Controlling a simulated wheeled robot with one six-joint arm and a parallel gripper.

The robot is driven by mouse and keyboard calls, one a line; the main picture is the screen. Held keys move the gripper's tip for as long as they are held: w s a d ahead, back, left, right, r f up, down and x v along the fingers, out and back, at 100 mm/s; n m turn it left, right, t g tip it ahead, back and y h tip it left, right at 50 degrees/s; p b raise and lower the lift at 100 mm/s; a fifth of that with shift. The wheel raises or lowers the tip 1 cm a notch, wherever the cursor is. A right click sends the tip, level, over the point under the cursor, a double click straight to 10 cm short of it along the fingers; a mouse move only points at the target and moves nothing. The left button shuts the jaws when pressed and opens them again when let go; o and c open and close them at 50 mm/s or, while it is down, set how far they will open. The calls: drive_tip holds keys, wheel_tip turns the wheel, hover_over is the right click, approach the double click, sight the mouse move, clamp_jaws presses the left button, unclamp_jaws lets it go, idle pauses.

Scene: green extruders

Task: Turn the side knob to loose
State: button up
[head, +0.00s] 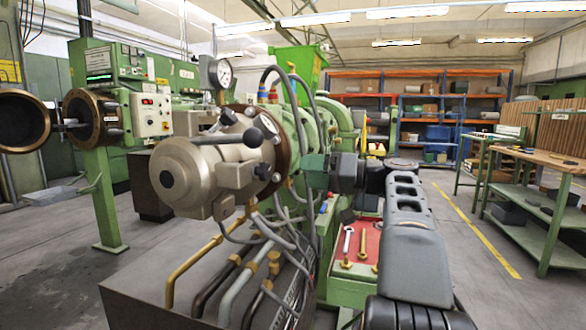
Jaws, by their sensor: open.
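The green extruder has a beige-grey cylindrical head (205,170) with a brown flange behind it. I cannot tell for sure which is the side knob. My gripper (312,174) is right of the head, pointing left, open and apart from the ball knob. Its fingertips are small and partly lost against the machine and hoses.
A pressure gauge (220,72) stands above the head. Grey hoses and brass pipes (190,272) run below it into a dark base.

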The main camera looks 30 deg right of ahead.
drive_tip(key=shift+v, duration=1.15)
drive_tip(key=shift+a+r, duration=0.1)
drive_tip(key=w+a+m+g+h+p, duration=0.1)
drive_tip(key=a+m+g+h+p, duration=0.3)
drive_tip(key=a+p, duration=0.95)
drive_tip(key=s+a+f+n+g+h+p, duration=0.1)
drive_tip(key=s+a+n+g+h+p, duration=0.1)
drive_tip(key=s+p, duration=0.4)
drive_tip(key=s+a+f+n+g+h+p, duration=0.2)
drive_tip(key=s+h+p, duration=0.4)
drive_tip(key=p, duration=0.7)
drive_tip(key=shift+s+a+g, duration=0.7)
drive_tip(key=shift+a+g, duration=0.1)
drive_tip(key=shift+a, duration=0.35)
